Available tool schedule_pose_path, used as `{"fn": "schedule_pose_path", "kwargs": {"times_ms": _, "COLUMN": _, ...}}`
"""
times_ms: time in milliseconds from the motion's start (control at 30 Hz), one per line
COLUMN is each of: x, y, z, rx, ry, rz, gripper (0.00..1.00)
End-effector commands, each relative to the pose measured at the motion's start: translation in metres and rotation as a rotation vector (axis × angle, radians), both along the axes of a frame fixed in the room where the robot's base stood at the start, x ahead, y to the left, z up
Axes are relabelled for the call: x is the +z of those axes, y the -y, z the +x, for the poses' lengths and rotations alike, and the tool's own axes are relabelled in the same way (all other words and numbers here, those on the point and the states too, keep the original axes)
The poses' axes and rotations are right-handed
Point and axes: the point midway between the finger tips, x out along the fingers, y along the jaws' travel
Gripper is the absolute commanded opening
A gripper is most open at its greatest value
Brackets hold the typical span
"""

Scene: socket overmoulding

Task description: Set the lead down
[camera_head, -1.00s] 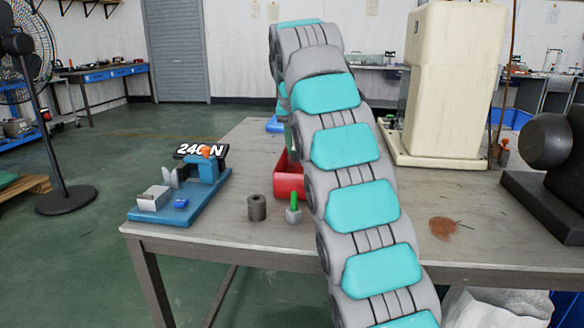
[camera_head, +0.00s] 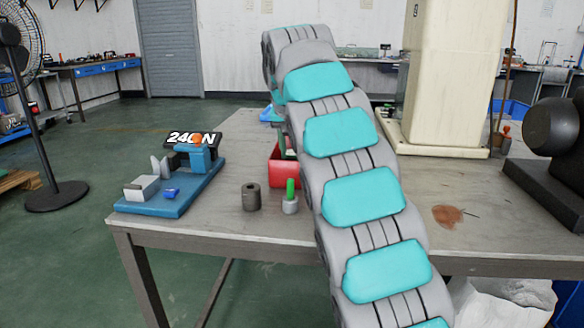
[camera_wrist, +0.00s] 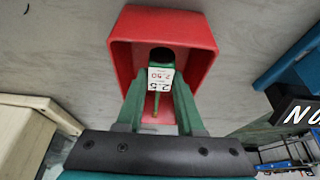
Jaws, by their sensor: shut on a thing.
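My gripper (camera_wrist: 160,72) has green fingers and is shut on the lead in the wrist view. The lead shows as a dark round end (camera_wrist: 161,54), and a thin brownish length (camera_wrist: 155,106) shows between the fingers. A white tag (camera_wrist: 160,78) printed "2.5" and "2.50" sits between the fingers. The fingers and lead are over the open mouth of a red bin (camera_wrist: 120,50). I cannot tell how deep they reach. In the head view my arm hides most of the gripper, and part of the red bin (camera_head: 283,172) shows beside it.
A blue fixture (camera_head: 170,203) with a "240 N" display stands at the table's left. A grey cylinder (camera_head: 251,197) and a green-topped piece (camera_head: 290,190) stand near the front edge. A cream machine (camera_head: 450,75) and a dark block (camera_head: 545,190) occupy the right.

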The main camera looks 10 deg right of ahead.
Motion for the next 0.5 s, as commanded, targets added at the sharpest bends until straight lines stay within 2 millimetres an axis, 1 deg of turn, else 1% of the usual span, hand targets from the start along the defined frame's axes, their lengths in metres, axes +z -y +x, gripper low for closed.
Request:
{"fn": "schedule_pose_path", "kwargs": {"times_ms": 267, "x": -0.011, "y": 0.000, "z": 0.000, "rx": -0.001, "ry": 0.000, "rz": 0.000, "gripper": 0.00}}
{"fn": "schedule_pose_path", "kwargs": {"times_ms": 500, "x": -0.034, "y": 0.001, "z": -0.001, "rx": -0.001, "ry": -0.003, "rz": 0.000, "gripper": 0.00}}
